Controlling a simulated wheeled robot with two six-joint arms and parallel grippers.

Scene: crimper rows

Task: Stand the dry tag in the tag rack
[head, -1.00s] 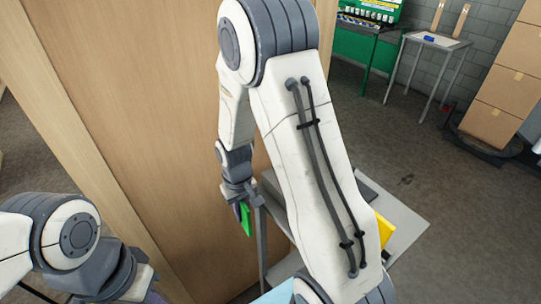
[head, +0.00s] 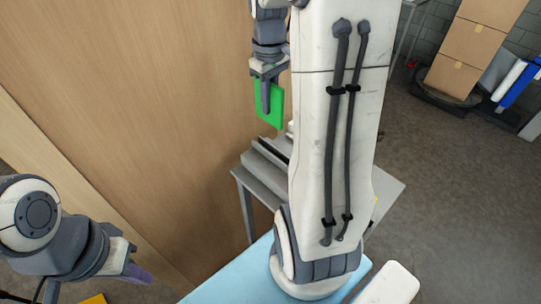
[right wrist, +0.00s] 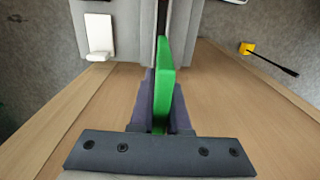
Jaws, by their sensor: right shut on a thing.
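My right gripper (head: 268,80) is shut on a green tag (head: 274,112), which hangs upright below the fingers in the head view. In the right wrist view the green tag (right wrist: 166,75) stands on edge between the purple-grey fingers (right wrist: 158,115). A grey slotted block, seemingly the tag rack (head: 262,172), is below the tag on a small table. In the right wrist view the rack (right wrist: 132,45) has a dark slot close to the tag's far end. I cannot tell whether they touch. My left gripper (head: 138,272) is low at the left; its finger gap is hidden.
A wooden panel (head: 130,110) stands close behind the tag. A light blue surface (head: 228,285) is at the bottom. The grey table (head: 388,192) is partly hidden by my right arm. Cardboard boxes (head: 470,55) stand far right. A yellow piece (right wrist: 247,48) with a black stem shows in the wrist view.

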